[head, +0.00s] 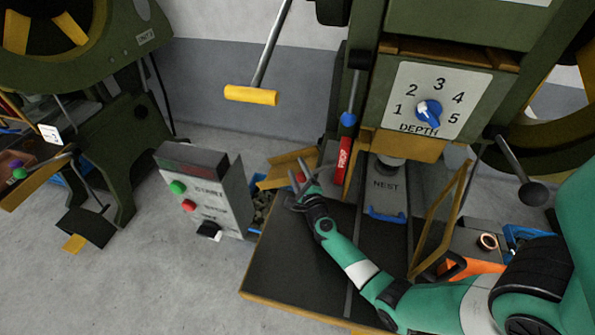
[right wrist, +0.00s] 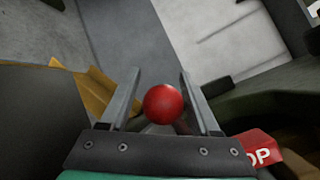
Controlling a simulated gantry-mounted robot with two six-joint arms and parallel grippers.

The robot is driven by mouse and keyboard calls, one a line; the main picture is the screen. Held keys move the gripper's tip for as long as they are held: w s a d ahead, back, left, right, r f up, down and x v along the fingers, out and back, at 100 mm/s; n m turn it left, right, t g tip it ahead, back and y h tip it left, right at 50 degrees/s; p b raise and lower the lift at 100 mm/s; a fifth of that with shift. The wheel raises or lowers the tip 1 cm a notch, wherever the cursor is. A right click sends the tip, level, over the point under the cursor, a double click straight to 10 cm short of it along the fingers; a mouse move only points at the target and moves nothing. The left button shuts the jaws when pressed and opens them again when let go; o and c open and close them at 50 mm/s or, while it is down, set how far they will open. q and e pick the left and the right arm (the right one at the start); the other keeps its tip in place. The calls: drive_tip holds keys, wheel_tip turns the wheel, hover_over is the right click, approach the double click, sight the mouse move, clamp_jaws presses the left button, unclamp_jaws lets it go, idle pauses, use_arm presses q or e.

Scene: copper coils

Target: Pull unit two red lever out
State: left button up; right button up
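A red ball knob (right wrist: 163,104) sits between the two fingers of my right gripper (right wrist: 162,98) in the right wrist view. The fingers are apart, with a narrow gap showing on the knob's left side; whether the right finger touches it I cannot tell. In the head view my right gripper (head: 302,190) is at the left rear of the press bed, with a small red knob (head: 300,177) at its fingers. The lever's shaft is mostly hidden. My left gripper is not in view.
A red tagged bar (head: 343,160) hangs right of my gripper. A control box (head: 205,190) stands left, and a yellow-handled lever (head: 250,95) hangs above. The depth dial (head: 428,112) is on the press. A yellow-framed guard (head: 440,220) stands beside my right forearm.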

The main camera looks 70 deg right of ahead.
drive_tip(key=shift+o, duration=0.7)
drive_tip(key=shift+s, duration=0.1)
drive_tip(key=p+v, duration=0.2)
drive_tip(key=v, duration=0.8)
drive_tip(key=shift+s+a, duration=0.15)
drive_tip(key=shift+a, duration=0.1)
drive_tip(key=shift+s+a+p, duration=0.3)
drive_tip(key=shift+s+a, duration=0.05)
